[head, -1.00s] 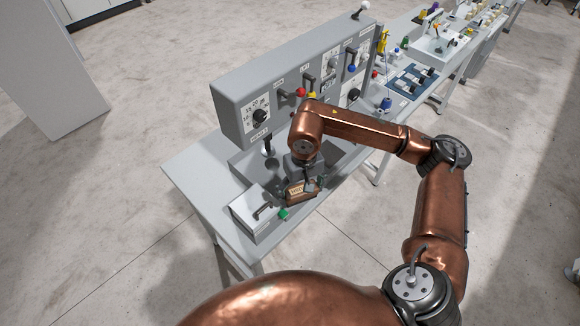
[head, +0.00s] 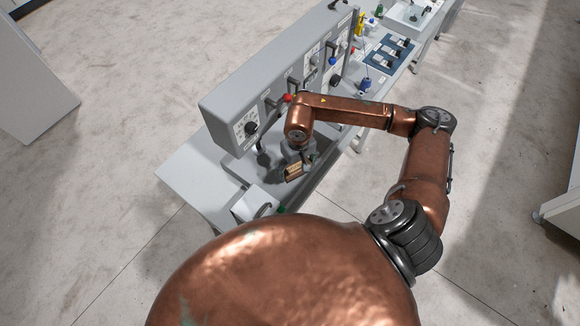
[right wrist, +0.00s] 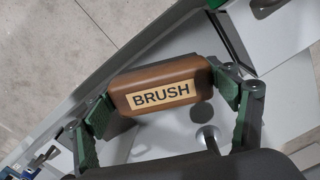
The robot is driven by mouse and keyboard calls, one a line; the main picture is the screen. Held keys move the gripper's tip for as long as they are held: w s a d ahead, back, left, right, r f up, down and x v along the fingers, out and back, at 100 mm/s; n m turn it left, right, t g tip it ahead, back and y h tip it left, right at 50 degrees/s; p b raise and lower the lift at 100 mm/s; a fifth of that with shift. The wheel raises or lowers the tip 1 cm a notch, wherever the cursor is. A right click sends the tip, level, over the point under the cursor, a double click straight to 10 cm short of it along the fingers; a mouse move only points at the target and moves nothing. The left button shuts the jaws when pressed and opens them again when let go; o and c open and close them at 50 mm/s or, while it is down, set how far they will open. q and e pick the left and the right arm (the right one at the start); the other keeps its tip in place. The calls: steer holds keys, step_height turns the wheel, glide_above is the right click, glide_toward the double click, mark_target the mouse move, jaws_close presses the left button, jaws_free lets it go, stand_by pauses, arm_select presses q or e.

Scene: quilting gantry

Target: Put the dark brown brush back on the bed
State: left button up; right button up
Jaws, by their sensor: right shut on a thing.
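The brown brush (head: 292,173), a block with a tan label, is in my right gripper (head: 301,166). In the right wrist view the brush (right wrist: 158,87) reads "BRUSH" and sits between the two green-padded fingers of the right gripper (right wrist: 165,100), which are shut on its ends. A grey surface with round dark spots shows beyond it; in the head view this grey bed-like area (head: 238,166) lies in front of the control panel. Whether the brush touches it, I cannot tell. My left gripper is out of view.
The upright grey control panel (head: 222,112) with knobs and levers stands behind the right gripper.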

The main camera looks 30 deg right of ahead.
steer(key=w+f, duration=0.1)
steer(key=f, duration=0.1)
steer(key=w+f+p, duration=0.1)
steer(key=w, duration=0.1)
steer(key=w+f, duration=0.1)
steer(key=f, duration=0.1)
steer(key=shift+w+f+p, duration=0.25)
steer(key=shift+f+p, duration=0.1)
step_height(320, 180, down, 3)
steer(key=shift+p, duration=0.4)
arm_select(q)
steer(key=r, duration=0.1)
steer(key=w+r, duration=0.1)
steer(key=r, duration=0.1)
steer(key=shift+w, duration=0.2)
arm_select(e)
steer(key=shift+f, duration=0.1)
steer(key=shift+f+b, duration=0.2)
steer(key=shift+b, duration=0.15)
steer(key=o, duration=1)
steer(key=shift+r, duration=0.1)
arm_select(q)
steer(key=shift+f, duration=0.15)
